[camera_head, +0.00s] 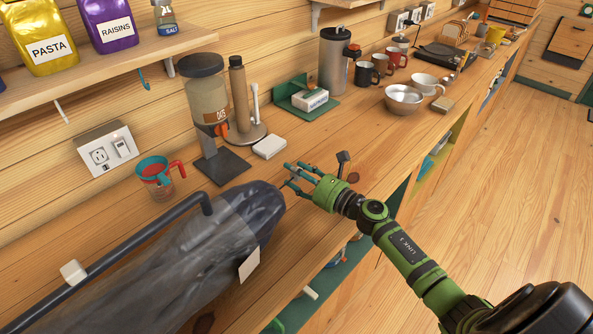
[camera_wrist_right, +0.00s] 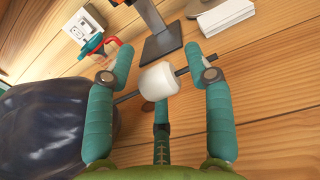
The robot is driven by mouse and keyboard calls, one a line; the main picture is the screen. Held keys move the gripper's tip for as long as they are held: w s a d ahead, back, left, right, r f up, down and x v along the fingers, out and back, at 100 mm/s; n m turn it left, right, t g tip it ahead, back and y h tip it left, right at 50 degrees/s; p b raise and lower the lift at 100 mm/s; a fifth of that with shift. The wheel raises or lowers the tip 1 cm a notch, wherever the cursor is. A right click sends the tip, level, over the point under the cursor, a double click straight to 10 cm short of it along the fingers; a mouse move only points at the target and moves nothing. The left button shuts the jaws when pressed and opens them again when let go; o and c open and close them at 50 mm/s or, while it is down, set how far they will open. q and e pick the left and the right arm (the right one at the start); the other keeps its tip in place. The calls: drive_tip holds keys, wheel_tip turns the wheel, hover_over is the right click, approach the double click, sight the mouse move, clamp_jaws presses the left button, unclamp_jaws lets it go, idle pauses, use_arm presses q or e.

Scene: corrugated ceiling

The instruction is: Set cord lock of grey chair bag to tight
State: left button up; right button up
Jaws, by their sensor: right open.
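The grey chair bag (camera_head: 265,208) lies on the wooden counter at the lower left, its dark gathered end towards my right gripper (camera_head: 296,174). In the wrist view the bag (camera_wrist_right: 45,130) is at the left. The white cord lock (camera_wrist_right: 158,80) sits on a thin dark cord (camera_wrist_right: 127,97) running between my open fingers. I cannot tell whether any finger touches it. In the head view the fingers are just beyond the bag's end, and the lock is too small to make out. My left gripper is out of view.
The counter's front edge lies below my right arm.

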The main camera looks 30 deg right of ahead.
clamp_jaws()
drive_tip(key=shift+a, duration=0.25)
drive_tip(key=a, duration=0.1)
drive_tip(key=s+a, duration=0.1)
drive_tip(key=a, duration=0.1)
drive_tip(key=s+a, duration=0.1)
drive_tip(key=shift+a+p, duration=0.3)
drive_tip(key=shift+a, duration=0.05)
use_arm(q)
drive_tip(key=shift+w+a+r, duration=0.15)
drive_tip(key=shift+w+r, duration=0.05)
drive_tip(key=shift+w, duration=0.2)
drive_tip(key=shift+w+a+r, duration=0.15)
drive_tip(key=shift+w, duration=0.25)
use_arm(e)
drive_tip(key=shift+d, duration=0.1)
unclamp_jaws()
